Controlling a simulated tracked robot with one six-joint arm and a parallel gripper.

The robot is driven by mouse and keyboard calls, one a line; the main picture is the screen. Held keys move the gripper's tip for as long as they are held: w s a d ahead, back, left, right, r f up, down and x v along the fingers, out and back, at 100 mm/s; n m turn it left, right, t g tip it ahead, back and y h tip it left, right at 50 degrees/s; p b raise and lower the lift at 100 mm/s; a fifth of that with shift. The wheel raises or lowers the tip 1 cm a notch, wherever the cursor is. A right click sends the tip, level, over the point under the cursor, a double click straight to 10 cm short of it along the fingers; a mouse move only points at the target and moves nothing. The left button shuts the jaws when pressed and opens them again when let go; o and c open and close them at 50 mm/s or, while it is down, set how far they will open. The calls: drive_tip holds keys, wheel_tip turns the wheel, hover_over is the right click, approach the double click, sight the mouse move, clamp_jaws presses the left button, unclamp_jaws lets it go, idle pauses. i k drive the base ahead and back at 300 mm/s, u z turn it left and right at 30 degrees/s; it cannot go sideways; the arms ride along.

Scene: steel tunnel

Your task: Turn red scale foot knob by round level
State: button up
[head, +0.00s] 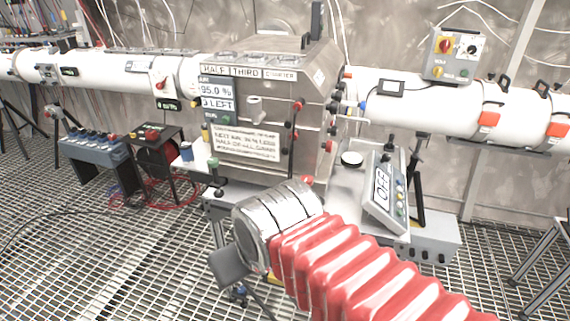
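My arm, in red bellows with a metal wrist, reaches in from the lower right. A dark grey part at the wrist's lower left seems to be my gripper (230,268); its fingers cannot be made out, and I see nothing held. A small red knob (307,181) shows just above the wrist, at the front of the bench; I cannot tell for sure that it is the scale foot knob. A round white-topped disc (352,158) with a dark rim lies on the bench; it may be the round level or a pan. The wrist hides part of the bench front.
A steel cabinet (270,115) with labels stands behind the wrist. A tilted grey console (384,195) with a dial is on the right. A blue jar (186,151) and green knob (213,163) are left. Grating floor (110,260) is open at left.

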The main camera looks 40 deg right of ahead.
sight(308, 179)
drive_tip(key=z, duration=0.15)
drive_tip(key=i, duration=1)
drive_tip(key=z, duration=0.45)
